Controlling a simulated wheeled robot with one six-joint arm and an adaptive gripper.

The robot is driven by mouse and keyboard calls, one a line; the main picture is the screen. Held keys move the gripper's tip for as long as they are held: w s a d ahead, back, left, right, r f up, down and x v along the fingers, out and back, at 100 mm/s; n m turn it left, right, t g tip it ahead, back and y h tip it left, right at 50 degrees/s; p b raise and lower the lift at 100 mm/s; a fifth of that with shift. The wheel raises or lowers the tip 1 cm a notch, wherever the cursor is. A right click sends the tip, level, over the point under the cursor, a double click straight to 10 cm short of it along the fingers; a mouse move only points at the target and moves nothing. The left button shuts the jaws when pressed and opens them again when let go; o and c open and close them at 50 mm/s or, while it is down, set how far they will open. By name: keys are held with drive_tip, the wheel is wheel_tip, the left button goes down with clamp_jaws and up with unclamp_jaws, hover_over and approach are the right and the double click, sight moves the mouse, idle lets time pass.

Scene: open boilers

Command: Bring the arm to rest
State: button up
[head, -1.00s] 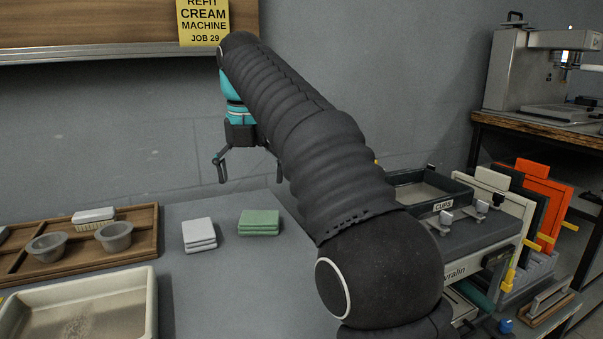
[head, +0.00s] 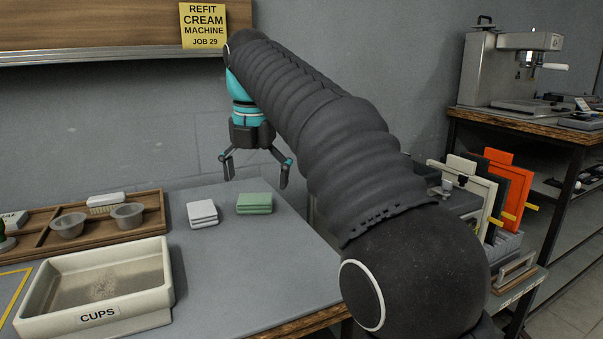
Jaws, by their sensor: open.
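My gripper (head: 256,172) hangs at the end of my arm, pointing down, with its two fingers spread wide and nothing between them. It is above the back part of the grey table (head: 250,265), just behind and above the green folded cloths. My arm, in a black ribbed sleeve, reaches from the lower right up to the upper left and hides part of the wall and the bench behind it.
White folded cloths (head: 202,213) and green folded cloths (head: 254,203) lie on the table. A wooden tray (head: 152,208) with grey bowls and a cream bin marked CUPS (head: 160,300) stand left. A cream machine (head: 490,70) and upright coloured panels (head: 508,190) are right. The table's front middle is clear.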

drive_tip(key=s+d+f+m, duration=0.2)
drive_tip(key=s+d+m, duration=0.2)
drive_tip(key=d+m, duration=0.1)
drive_tip(key=s+d+f+m+t, duration=0.1)
drive_tip(key=s+d+m, duration=0.2)
drive_tip(key=d+m, duration=0.3)
drive_tip(key=s+d+f+m+t, duration=0.1)
drive_tip(key=s+d+f+m, duration=0.1)
drive_tip(key=s+d+m, duration=0.2)
drive_tip(key=shift+s+d+f+m, duration=0.15)
drive_tip(key=shift+d+m, duration=0.2)
drive_tip(key=shift+m, duration=0.25)
drive_tip(key=shift+s+d+f+m, duration=0.15)
drive_tip(key=shift+d+m, duration=0.2)
drive_tip(key=shift+m, duration=0.25)
drive_tip(key=s+d+f+m+t, duration=0.1)
drive_tip(key=s+d+f+m, duration=0.3)
drive_tip(key=s+f+m, duration=0.3)
drive_tip(key=s+d+f+m, duration=0.3)
drive_tip(key=s+f+m, duration=0.3)
drive_tip(key=f+m, duration=0.2)
drive_tip(key=shift+s+d+t, duration=0.35)
drive_tip(key=shift+d+t, duration=0.05)
